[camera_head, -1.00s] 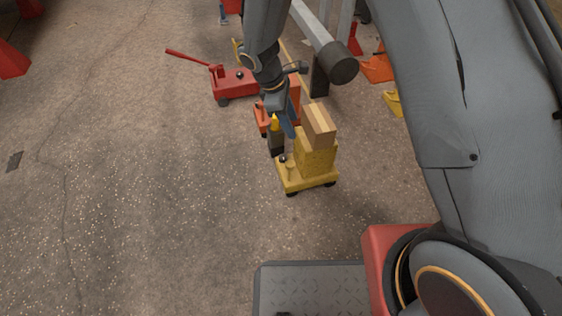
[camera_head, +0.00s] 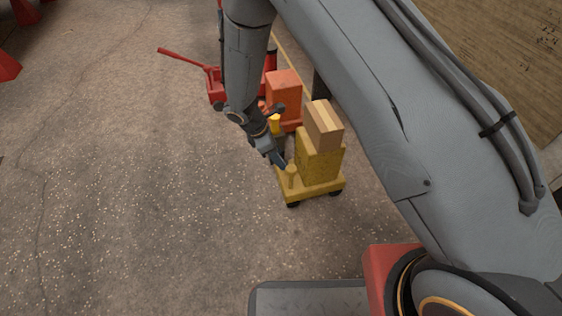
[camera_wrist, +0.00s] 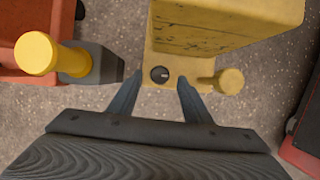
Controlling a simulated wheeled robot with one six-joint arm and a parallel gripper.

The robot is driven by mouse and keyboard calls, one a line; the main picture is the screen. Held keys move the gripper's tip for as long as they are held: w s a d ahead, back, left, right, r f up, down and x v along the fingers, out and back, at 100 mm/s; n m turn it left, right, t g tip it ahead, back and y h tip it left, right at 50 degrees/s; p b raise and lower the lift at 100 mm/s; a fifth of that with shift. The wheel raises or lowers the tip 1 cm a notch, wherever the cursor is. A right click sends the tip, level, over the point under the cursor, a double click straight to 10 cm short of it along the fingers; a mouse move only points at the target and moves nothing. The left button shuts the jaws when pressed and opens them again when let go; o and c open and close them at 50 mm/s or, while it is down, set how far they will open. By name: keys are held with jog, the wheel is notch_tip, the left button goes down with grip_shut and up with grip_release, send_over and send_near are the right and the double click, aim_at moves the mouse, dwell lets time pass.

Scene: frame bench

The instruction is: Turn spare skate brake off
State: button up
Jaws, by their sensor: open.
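A yellow skate (camera_head: 318,189) on small dark wheels stands on the floor; it also shows in the wrist view (camera_wrist: 205,66). A small dark round knob (camera_wrist: 159,74) with a light mark sits on its deck, beside a yellow post (camera_wrist: 230,81). The post also shows in the head view (camera_head: 291,176). My gripper (camera_wrist: 157,90) is open and empty, its two fingers over the near end of the deck on either side of the knob, which looks untouched. In the head view my gripper (camera_head: 280,161) hides the knob. I cannot tell whether this is the spare skate.
A yellow block (camera_head: 318,167) and a wooden block (camera_head: 323,125) are stacked on the yellow skate. An orange skate with an orange block (camera_head: 284,88) stands behind. A dark, yellow-topped part (camera_wrist: 90,63) is close left of my fingers.

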jog(key=b+x, duration=0.1)
jog(key=x, duration=0.1)
jog(key=shift+d+f, duration=0.1)
jog(key=shift+f, duration=0.15)
jog(key=c, duration=1.1)
